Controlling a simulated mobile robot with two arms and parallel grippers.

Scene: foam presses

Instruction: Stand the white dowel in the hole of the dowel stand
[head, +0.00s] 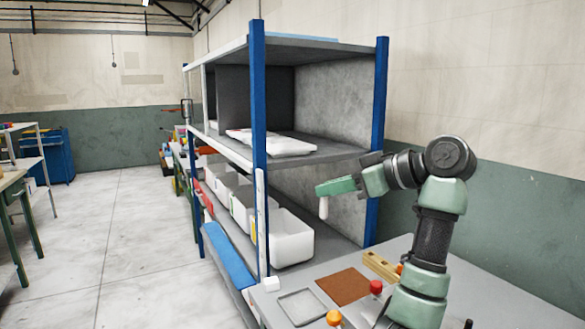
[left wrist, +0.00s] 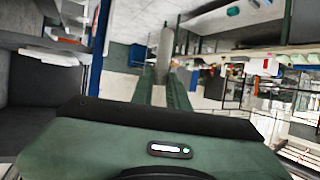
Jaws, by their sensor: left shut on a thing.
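The white dowel (head: 323,208) hangs roughly upright in the head view, above the grey table and in front of the shelf rack. My left gripper (head: 322,188) is shut on its upper part. In the left wrist view the dowel (left wrist: 165,48) shows as a pale cylinder between the tips of the green fingers (left wrist: 164,75). A tan wooden block (head: 381,266) lies on the table, partly behind my arm. I cannot tell whether it is the dowel stand, and no hole is clear. My right gripper is not in view.
The table (head: 325,269) holds a brown mat (head: 344,286), a grey square tray (head: 301,307), a small white block (head: 271,284), and red (head: 376,287) and orange (head: 334,317) knobs. The rack's blue post (head: 259,110) and white bins (head: 292,240) stand behind, close to the gripper.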

